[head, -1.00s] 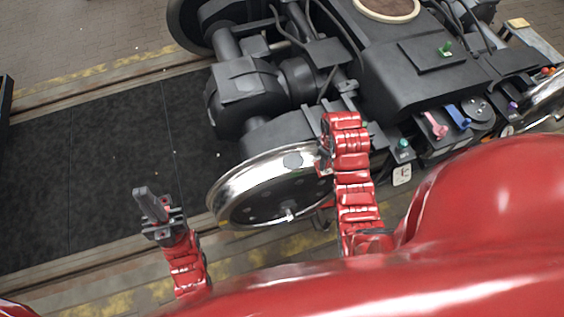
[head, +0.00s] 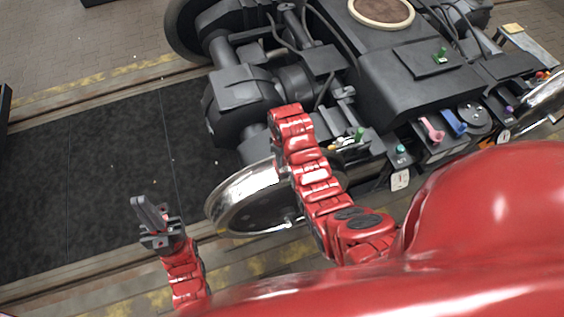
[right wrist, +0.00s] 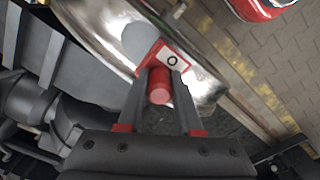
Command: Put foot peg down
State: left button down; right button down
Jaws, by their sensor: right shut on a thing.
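In the right wrist view a small red cylinder (right wrist: 159,88) with a square red-and-white plate (right wrist: 172,60) marked with a ring sits between the fingers; I take it to be the foot peg. My right gripper (right wrist: 160,75) is shut on it. It is held in front of the shiny wheel (right wrist: 100,22); I cannot tell whether it touches anything. In the head view my right arm hides that gripper and the piece. My left gripper (head: 150,213) is over the floor left of the wheel (head: 232,195), its fingers close together, and appears empty.
The dark bogie frame (head: 400,85) fills the centre and right. Coloured parts lie along its near side, among them a pink one (head: 432,130), a blue one (head: 455,122) and a green one (head: 360,133). The dark mat (head: 90,190) at left is clear.

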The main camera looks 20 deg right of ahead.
jog(key=shift+a+f, duration=0.1)
jog(key=shift+a, duration=0.05)
notch_tip(320, 180, down, 3)
jog(key=shift+r+p, duration=0.2)
jog(key=shift+p, duration=0.65)
jog(key=shift+f, duration=0.35)
jog(key=shift+f, duration=0.15)
jog(key=c, duration=0.6)
grip_release()
